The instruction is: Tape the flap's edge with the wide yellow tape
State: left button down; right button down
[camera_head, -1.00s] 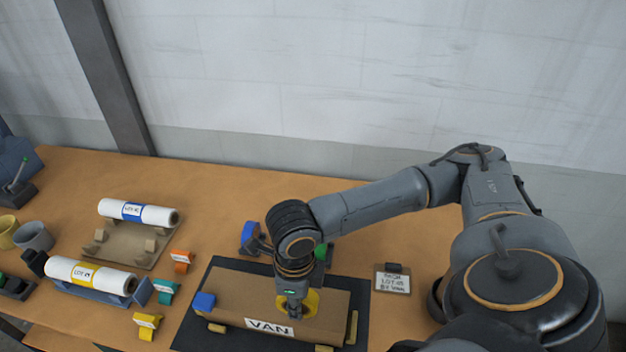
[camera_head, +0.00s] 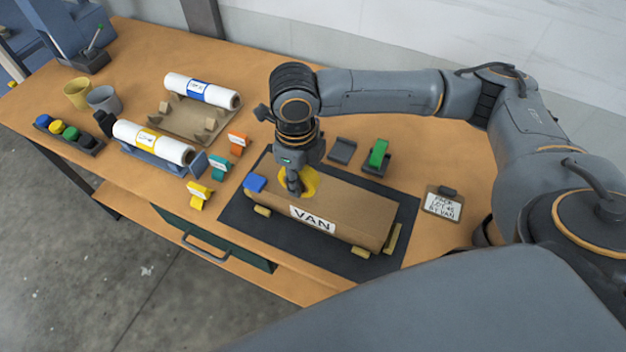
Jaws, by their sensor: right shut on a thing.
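A long brown box (camera_head: 352,211) with a white "VAN" label (camera_head: 313,219) on its near side lies on a dark mat (camera_head: 238,217). A blue piece (camera_head: 255,183) sits at its left end. My right gripper (camera_head: 295,186) points down, shut on the wide yellow tape roll (camera_head: 311,181), over the box's top toward its left end. The gripper and roll hide part of the top. I cannot tell whether the roll touches the box, and no laid strip of yellow tape can be made out. My left gripper is not in view.
Behind the box stand an empty dark holder (camera_head: 341,151) and a green tape in its holder (camera_head: 378,155). A tag (camera_head: 443,204) lies to the right. The table's front edge is close.

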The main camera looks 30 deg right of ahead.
aim_at(285, 193)
jog(key=shift+w+a+b, duration=0.3)
jog(key=shift+w+a, duration=0.25)
jog(key=shift+w, duration=0.2)
jog(key=shift+w+a+f+b, duration=0.25)
jog(key=shift+w+a+b, duration=0.2)
jog(key=shift+w, duration=0.2)
jog(key=shift+w+a+f+b, duration=0.25)
jog(key=shift+w+a+b, duration=0.05)
jog(key=shift+w+a, duration=0.3)
jog(key=shift+d+f, duration=0.1)
jog(key=shift+f, duration=1.1)
jog(key=shift+f, duration=0.3)
jog(key=shift+s+d+r, duration=0.1)
jog(key=shift+s+d, duration=0.1)
jog(key=shift+s, duration=0.05)
jog(key=shift+s+d+p, duration=0.15)
jog(key=shift+s+p, duration=0.15)
jog(key=shift+p, duration=0.05)
jog(key=shift+s+d+p, duration=0.4)
jog(key=shift+s+p, duration=0.05)
jog(key=shift+p, duration=0.1)
